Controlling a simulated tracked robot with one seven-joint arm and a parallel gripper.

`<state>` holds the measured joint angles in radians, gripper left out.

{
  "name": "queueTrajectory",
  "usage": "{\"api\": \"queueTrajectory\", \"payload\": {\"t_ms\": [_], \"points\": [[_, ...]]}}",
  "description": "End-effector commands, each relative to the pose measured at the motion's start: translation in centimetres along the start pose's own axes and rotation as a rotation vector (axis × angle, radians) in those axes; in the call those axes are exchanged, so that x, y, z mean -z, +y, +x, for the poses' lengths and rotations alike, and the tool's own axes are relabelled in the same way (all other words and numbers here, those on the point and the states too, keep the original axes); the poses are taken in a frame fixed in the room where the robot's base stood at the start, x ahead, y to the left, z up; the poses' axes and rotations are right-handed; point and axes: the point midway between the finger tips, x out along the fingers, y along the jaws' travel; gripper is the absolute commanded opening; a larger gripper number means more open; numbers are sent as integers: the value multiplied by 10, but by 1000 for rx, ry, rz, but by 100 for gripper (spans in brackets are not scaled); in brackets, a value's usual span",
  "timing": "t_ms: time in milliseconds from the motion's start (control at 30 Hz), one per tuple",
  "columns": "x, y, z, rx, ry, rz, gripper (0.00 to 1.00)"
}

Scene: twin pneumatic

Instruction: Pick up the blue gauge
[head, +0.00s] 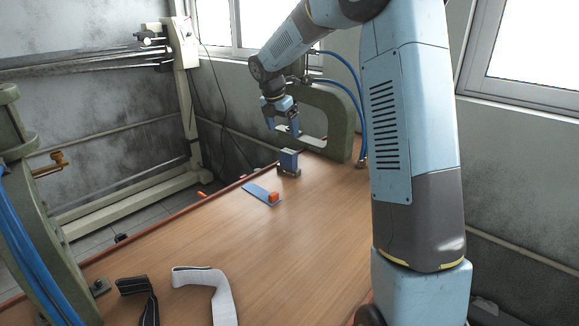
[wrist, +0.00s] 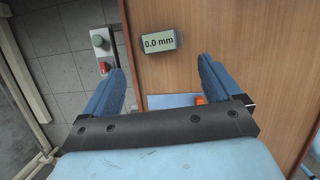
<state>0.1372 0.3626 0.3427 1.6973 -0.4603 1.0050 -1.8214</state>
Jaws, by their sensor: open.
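The blue gauge (head: 289,160) stands upright on the wooden table, with a dark foot at its base. In the wrist view its top display (wrist: 160,40) reads "0.0 mm" and lies ahead of the space between my fingers. My gripper (head: 283,127) is open and empty, pointing down above the gauge and a little to its left in the head view. In the wrist view the two blue fingers of my gripper (wrist: 160,65) are spread wide, with nothing between them. The gauge's sides are mostly hidden in the wrist view.
A flat blue plate (head: 258,191) with an orange block (head: 274,197) lies in front of the gauge. A green C-shaped press frame (head: 342,120) stands behind. White (head: 222,298) and black (head: 143,288) straps lie at the front. The table's middle is clear.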

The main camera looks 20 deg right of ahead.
Motion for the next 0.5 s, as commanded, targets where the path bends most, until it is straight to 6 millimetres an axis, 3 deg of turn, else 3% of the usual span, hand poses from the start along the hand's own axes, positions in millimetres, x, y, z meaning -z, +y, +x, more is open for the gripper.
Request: {"api": "queueTrajectory", "payload": {"t_ms": [300,500], "points": [[0,-1,53,4,2,-2,92],[0,0,77,2,2,0,92]]}}
